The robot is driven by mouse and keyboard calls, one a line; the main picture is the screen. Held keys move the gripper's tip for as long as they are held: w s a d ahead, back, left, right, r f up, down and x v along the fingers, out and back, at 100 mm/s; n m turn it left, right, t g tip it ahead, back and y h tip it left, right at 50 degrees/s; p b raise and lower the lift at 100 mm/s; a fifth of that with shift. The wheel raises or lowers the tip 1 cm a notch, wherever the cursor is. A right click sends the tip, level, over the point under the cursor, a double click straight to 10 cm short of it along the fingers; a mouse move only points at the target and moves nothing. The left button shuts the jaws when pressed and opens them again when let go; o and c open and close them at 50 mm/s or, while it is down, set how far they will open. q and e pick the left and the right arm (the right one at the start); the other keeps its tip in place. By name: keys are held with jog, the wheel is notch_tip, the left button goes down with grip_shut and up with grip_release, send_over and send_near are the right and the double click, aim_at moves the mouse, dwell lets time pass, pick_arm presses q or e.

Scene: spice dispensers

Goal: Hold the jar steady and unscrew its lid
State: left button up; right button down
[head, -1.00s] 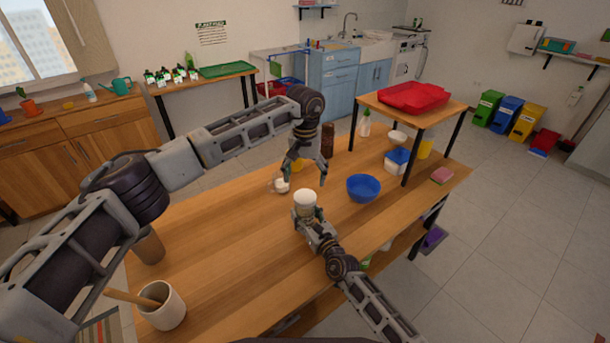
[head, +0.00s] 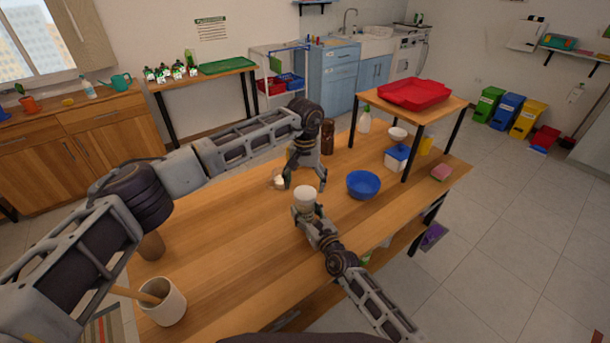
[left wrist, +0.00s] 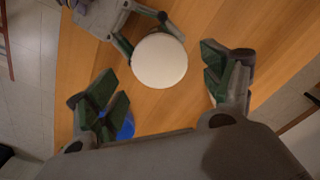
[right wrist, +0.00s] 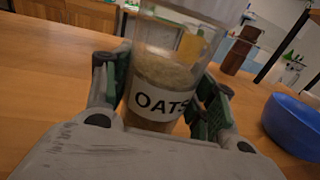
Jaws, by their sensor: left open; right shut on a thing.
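The jar (right wrist: 160,80) is clear, holds a grainy filling and has a label reading "OATS". My right gripper (head: 308,212) is shut on it, one finger on each side, and the jar stands upright in the right wrist view. Its white round lid (left wrist: 159,61) is on top; it also shows in the head view (head: 304,193). My left gripper (head: 306,184) is open and points down just behind the lid. In the left wrist view the lid lies ahead of and between the two spread fingers (left wrist: 165,88), touching neither.
A blue bowl (head: 363,186) stands on the table to the right of the jar. A dark brown bottle (head: 328,138) stands behind my left gripper. A small raised shelf with a red tray (head: 414,95) is at the back right. A beige crock (head: 163,303) stands at the front left.

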aim_at(305, 192)
pick_arm(q)
jog(key=shift+f, duration=1.95)
